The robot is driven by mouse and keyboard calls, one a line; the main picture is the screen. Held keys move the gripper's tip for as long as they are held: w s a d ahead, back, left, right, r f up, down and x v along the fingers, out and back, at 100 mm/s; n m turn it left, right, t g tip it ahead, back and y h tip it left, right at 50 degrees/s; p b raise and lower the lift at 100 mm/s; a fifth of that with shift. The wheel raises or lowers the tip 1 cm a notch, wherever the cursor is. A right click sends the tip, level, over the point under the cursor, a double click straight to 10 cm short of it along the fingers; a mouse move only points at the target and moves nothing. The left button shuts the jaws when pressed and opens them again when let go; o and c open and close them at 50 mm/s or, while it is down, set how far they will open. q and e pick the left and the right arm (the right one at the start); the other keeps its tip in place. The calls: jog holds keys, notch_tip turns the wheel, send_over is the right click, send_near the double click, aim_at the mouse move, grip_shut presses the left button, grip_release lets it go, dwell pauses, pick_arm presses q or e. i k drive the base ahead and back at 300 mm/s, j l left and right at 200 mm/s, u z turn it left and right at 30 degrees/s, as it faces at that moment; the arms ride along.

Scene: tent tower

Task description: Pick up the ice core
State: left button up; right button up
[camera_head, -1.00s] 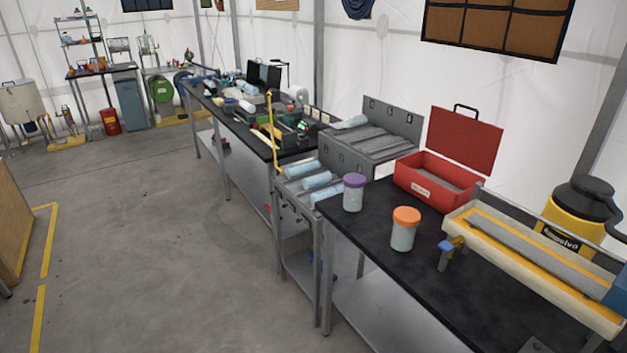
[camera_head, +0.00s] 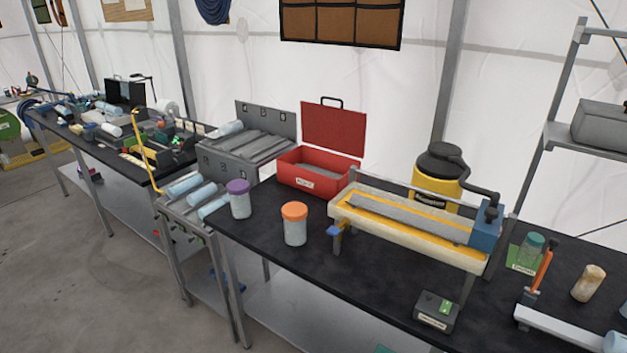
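Several pale blue ice-core-like cylinders (camera_head: 185,185) lie side by side on a metal rack at the left end of the near bench. Another pale cylinder (camera_head: 227,129) lies in the grey slotted case behind them, and more lie on the far-left bench, one of them a whitish cylinder (camera_head: 111,129). I cannot tell which one is the ice core meant. Neither of my grippers shows in the view.
The black near bench (camera_head: 385,268) holds a purple-lidded jar (camera_head: 239,199), an orange-lidded jar (camera_head: 294,224), an open red case (camera_head: 310,178), a cream trough (camera_head: 400,238), a yellow-black container (camera_head: 437,176) and a small dark box (camera_head: 436,311). Grey floor (camera_head: 90,270) is free at left.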

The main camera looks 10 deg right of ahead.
aim_at(225, 199)
jog(key=i+j, duration=0.45)
jog(key=i, duration=0.15)
jog(key=i+j+z, duration=0.1)
jog(key=i+j, duration=0.35)
jog(key=i, duration=0.1)
